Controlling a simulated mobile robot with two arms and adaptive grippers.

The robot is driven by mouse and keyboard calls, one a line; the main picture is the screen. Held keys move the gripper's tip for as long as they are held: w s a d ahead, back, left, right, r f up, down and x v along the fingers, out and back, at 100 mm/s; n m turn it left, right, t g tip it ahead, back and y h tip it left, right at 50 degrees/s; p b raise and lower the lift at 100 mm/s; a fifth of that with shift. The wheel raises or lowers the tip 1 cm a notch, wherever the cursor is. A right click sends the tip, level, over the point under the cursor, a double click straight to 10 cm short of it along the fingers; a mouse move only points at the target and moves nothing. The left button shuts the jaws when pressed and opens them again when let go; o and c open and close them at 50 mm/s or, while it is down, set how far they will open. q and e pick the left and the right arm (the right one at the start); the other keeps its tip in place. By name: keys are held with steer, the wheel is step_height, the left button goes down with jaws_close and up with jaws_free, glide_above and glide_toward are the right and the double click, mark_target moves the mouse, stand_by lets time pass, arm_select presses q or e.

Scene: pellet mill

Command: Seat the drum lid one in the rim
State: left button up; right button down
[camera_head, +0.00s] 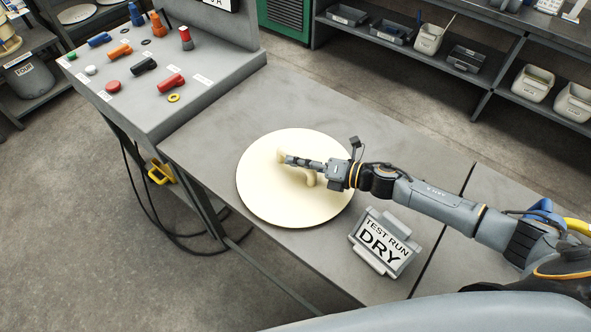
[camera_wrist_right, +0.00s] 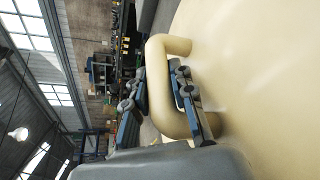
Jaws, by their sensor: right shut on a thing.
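A large cream round lid (camera_head: 265,195) is at the table, its face with the bar handle turned up. I cannot tell whether it rests on the table top or hangs just above it. My right gripper (camera_head: 291,161) is over the middle of the lid, shut on its handle (camera_head: 311,180). In the right wrist view the bent cream handle (camera_wrist_right: 158,90) passes between the two fingers, and the lid face (camera_wrist_right: 265,90) fills the right side. No drum rim can be made out under the lid. My left gripper is not in view.
A grey sign reading "TEST RUN DRY" (camera_head: 383,243) stands on the table close to the lid. A control panel (camera_head: 205,80) with coloured knobs stands to the left. A drum marked "FOUR" (camera_head: 30,78) sits at the far left. The table's far part (camera_head: 300,95) is bare.

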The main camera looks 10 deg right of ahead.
stand_by(0.4)
steer(key=shift+w+r, duration=0.1)
steer(key=shift+r, duration=0.1)
steer(key=shift+r+p, duration=3.05)
steer(key=shift+r, duration=0.45)
steer(key=shift+r, duration=0.1)
